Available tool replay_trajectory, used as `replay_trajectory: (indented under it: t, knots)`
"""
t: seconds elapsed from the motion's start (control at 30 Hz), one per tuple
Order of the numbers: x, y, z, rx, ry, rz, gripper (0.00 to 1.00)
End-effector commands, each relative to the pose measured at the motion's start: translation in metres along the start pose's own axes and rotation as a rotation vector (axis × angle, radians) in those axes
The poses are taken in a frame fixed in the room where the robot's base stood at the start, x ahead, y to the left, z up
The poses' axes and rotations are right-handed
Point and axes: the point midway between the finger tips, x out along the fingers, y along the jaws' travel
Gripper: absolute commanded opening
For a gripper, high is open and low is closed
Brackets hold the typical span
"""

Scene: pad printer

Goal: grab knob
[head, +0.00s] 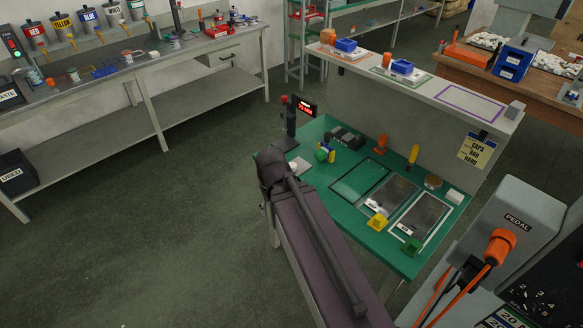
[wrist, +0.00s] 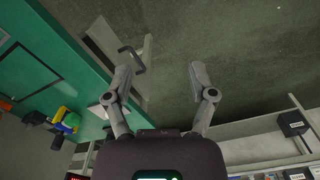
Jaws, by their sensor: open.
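My gripper (wrist: 160,78) is open and empty in the wrist view, its two fingers spread over the floor. A thin dark bent handle (wrist: 132,60) shows beside the left fingertip; I cannot tell if they touch. In the head view my gripper cannot be made out. No part is clearly marked as the knob. A rounded orange part (head: 501,245) with orange hoses sits on the grey machine labelled PEDAL at right, far from my arm. A small green, yellow and blue item (head: 325,153) stands on the green bench; it also shows in the wrist view (wrist: 68,122).
The green bench (head: 345,213) carries dark panels, small yellow and green holders, and an orange item (head: 381,143). A raised shelf (head: 420,82) runs behind it. A grey workbench (head: 150,85) with ink cans stands at left. The floor (head: 150,225) between is clear.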

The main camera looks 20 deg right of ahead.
Motion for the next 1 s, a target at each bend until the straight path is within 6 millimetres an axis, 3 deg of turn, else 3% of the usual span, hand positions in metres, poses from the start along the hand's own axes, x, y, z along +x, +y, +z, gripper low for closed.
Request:
replay_trajectory:
  t: [0.2,0.37,0.67,1.0]
  knots:
    - [0.012,0.007,-0.009,-0.075,0.019,0.047,0.98]
    - [0.03,0.019,-0.027,-0.237,0.047,0.146,0.98]
    - [0.067,0.049,-0.078,-0.732,0.047,0.463,0.98]
    - [0.087,0.07,-0.141,-1.334,-0.142,0.871,0.98]
